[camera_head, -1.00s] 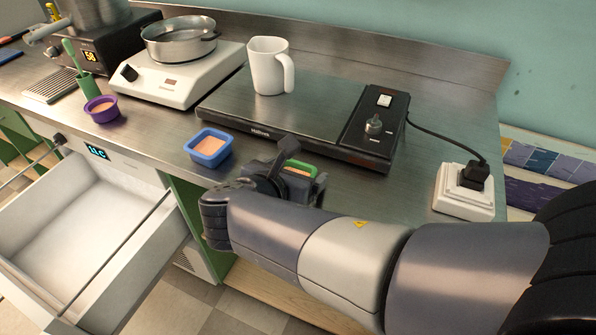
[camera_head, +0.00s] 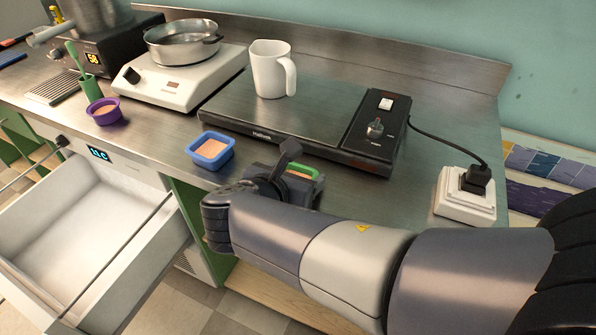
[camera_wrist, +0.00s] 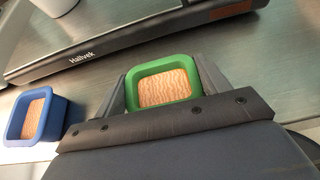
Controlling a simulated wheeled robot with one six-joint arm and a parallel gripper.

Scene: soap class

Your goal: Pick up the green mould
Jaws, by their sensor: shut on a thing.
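The green mould (camera_wrist: 196,90) is a rounded square cup with a tan, wavy-topped filling. In the wrist view it sits between the two fingers of my gripper (camera_wrist: 165,88), which is shut on it. In the head view only part of the green mould's rim (camera_head: 304,170) shows; my gripper (camera_head: 288,178) hides the rest. The mould is at the front of the steel counter, just before the black hotplate. I cannot tell whether it touches the counter.
A blue mould (camera_head: 211,151) stands just left of my gripper, and a purple mould (camera_head: 104,112) farther left. An open white drawer (camera_head: 80,225) juts out below.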

